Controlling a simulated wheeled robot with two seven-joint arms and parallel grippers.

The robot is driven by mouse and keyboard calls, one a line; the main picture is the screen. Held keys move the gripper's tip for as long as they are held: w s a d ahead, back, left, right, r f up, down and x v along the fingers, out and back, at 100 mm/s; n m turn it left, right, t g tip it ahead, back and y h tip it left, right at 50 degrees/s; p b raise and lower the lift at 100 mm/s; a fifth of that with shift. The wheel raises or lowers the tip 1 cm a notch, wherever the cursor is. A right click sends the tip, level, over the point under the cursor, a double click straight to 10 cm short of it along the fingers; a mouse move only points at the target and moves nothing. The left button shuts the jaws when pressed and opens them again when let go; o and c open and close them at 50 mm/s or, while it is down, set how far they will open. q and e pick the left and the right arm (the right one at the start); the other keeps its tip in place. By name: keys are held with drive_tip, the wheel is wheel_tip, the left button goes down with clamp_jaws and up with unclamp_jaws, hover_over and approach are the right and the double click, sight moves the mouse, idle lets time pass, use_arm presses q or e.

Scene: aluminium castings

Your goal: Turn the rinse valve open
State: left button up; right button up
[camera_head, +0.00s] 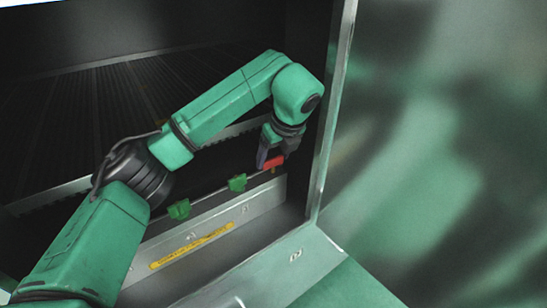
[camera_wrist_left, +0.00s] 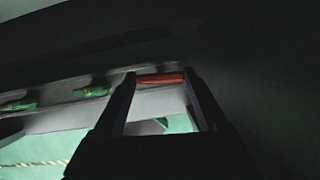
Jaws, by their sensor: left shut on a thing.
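A red valve handle (camera_head: 276,161) sits at the right end of a pipe along the metal panel, inside the dark cabinet. My left gripper (camera_head: 269,159) comes down on it from above, its fingers at the handle. In the left wrist view the red handle (camera_wrist_left: 160,79) lies crosswise between the two dark fingertips of my left gripper (camera_wrist_left: 161,77), and the jaws are shut on it. The handle's pivot is partly hidden by the fingers. No lettering that names the rinse valve can be read. My right gripper is out of view.
Two green valve handles, one nearer (camera_head: 179,209) and one in the middle (camera_head: 237,183), stand on the same pipe. A yellow label (camera_head: 190,246) is on the panel below. The cabinet's metal edge (camera_head: 335,110) rises close to the right of my left gripper.

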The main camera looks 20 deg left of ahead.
use_arm(q)
drive_tip(key=shift+w+n, duration=0.1)
drive_tip(key=shift+n, duration=0.4)
drive_tip(key=o, duration=1.3)
drive_tip(key=v, duration=0.7)
drive_tip(key=shift+d+r, duration=0.2)
